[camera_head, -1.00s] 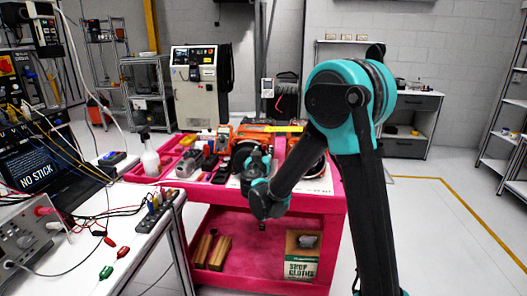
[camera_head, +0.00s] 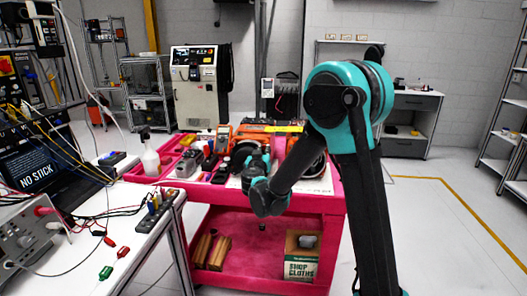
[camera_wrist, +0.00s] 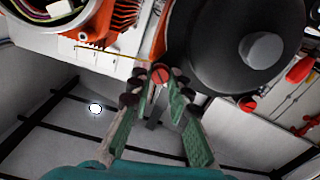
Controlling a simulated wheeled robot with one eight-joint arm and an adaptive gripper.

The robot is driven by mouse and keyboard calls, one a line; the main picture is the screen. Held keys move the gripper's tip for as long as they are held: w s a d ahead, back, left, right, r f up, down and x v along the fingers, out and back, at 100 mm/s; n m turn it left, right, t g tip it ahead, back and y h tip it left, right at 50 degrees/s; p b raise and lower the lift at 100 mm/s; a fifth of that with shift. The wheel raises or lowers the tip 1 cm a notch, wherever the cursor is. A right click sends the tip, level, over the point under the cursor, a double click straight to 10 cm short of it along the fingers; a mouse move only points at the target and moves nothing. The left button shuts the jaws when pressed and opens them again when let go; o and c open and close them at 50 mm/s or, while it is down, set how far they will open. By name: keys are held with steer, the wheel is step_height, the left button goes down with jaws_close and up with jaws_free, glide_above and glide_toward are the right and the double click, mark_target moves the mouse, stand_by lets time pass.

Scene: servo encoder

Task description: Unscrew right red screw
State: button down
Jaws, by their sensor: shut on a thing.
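In the wrist view, my gripper (camera_wrist: 161,82) has its green-padded fingers closed around a red screw (camera_wrist: 161,73). The slotted head of this screw shows between the fingertips, beside the round black motor housing (camera_wrist: 205,45). A second red screw (camera_wrist: 248,104) sits at the lower right edge of the housing, apart from my gripper. Orange finned parts (camera_wrist: 115,22) lie to the left of the held screw. In the head view, my wrist reaches over the pink cart (camera_head: 335,204), and my fingertips and the screws cannot be made out.
A spray bottle (camera_head: 151,160) stands at the cart's left, with small tools and boxes along its top. A shop cloths box (camera_head: 301,266) is on the lower shelf. A white bench (camera_head: 140,232) with wires is at the left. The floor at the right is free.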

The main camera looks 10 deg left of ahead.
steer(key=shift+n, duration=1.5)
steer(key=c, duration=1.4)
jaws_free()
steer(key=s, duration=1.2)
steer(key=shift+a, duration=0.2)
